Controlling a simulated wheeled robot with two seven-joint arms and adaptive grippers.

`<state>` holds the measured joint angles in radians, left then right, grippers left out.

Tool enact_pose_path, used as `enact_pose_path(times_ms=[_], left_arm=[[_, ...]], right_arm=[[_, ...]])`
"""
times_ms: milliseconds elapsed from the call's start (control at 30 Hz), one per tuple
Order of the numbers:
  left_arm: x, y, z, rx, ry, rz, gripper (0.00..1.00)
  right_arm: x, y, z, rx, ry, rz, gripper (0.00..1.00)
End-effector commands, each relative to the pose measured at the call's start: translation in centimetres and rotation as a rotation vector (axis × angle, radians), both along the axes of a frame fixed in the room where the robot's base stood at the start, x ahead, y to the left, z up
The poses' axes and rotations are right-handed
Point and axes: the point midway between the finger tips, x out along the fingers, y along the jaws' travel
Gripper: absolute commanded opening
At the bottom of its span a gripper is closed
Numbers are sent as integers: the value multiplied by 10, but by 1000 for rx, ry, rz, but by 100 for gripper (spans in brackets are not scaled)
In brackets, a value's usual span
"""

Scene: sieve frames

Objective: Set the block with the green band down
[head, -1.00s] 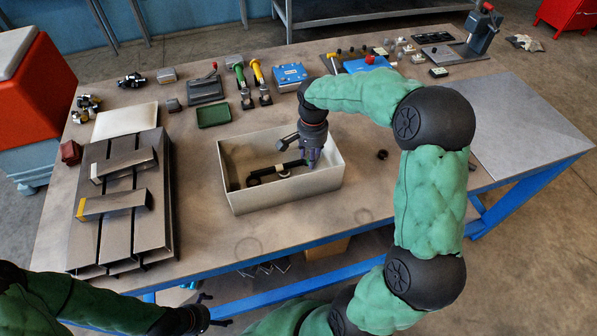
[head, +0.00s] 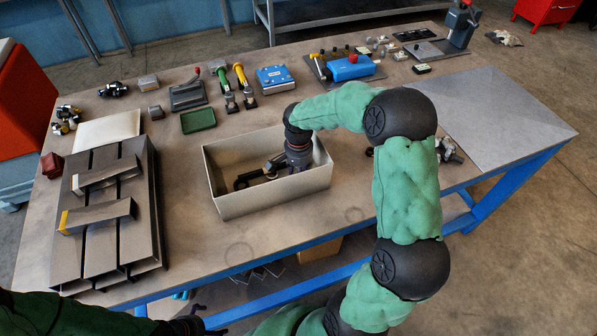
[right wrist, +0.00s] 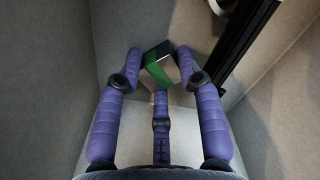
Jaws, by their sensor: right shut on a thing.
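The block with the green band (right wrist: 158,70) is between the purple fingers of my right gripper (right wrist: 160,78), which is shut on it. The block is tilted in the right wrist view, and part of it is hidden by the fingers. The gripper is down inside the pale open bin (head: 268,198). In the head view my wrist (head: 298,142) and the bin wall hide the block. I cannot tell whether it touches the bin floor. My left gripper (head: 207,320) is at the bottom edge of the head view, fingers apart and empty.
A black bar (right wrist: 232,45) lies in the bin beside the gripper. A slotted metal plate (head: 105,258) at the left bears a block with a yellow band (head: 98,216) and another block (head: 108,173). A green tray (head: 198,121) and several tools stand behind the bin.

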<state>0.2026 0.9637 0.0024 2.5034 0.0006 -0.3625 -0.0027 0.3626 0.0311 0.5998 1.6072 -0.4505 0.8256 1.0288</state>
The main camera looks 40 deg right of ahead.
Motion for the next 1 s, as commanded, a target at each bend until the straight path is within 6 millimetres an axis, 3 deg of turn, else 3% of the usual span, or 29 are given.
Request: enact_pose_path(times_ms=[33, 67, 500, 1000], left_arm=[[0, 0, -2, 0, 0, 0, 100], [0, 0, -1, 0, 0, 0, 100], [0, 0, 3, 0, 0, 0, 100], [0, 0, 20, 0, 0, 0, 100]], right_arm=[[0, 0, -2, 0, 0, 0, 40], [0, 0, -2, 0, 0, 0, 47], [0, 0, 5, 0, 0, 0, 47], [0, 0, 95, 0, -1, 1, 47]])
